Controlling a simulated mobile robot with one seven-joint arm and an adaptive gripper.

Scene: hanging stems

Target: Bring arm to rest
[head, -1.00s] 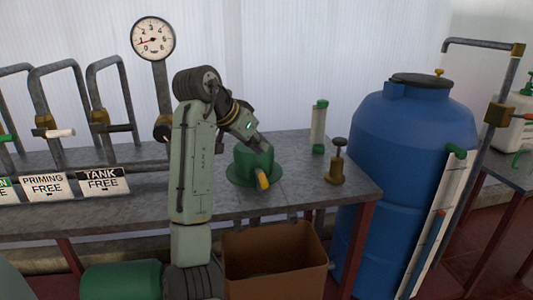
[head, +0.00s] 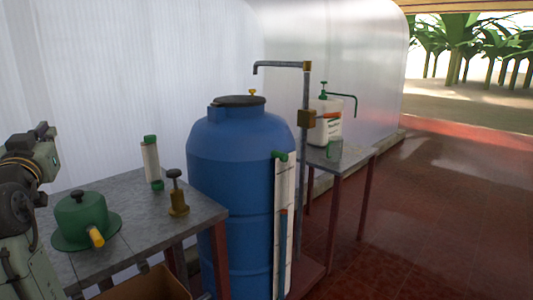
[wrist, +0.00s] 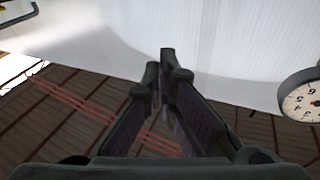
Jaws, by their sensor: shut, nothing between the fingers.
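My gripper (wrist: 163,75) shows in the wrist view with its two dark fingers close together at the tips and nothing between them. It points toward the pale corrugated wall, clear of any object. In the head view my arm is at the left edge, folded near the bench, and the fingertips cannot be made out there. A green lidded pot (head: 81,216) with a yellow spout stands on the grey bench (head: 140,235) just right of my arm.
A brass valve (head: 178,196) and a white tube with green caps (head: 151,162) stand on the bench. A large blue tank (head: 240,160) is beside it. A round gauge (wrist: 302,97) is at the wrist view's right. Red tiled floor (head: 430,190) is open at right.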

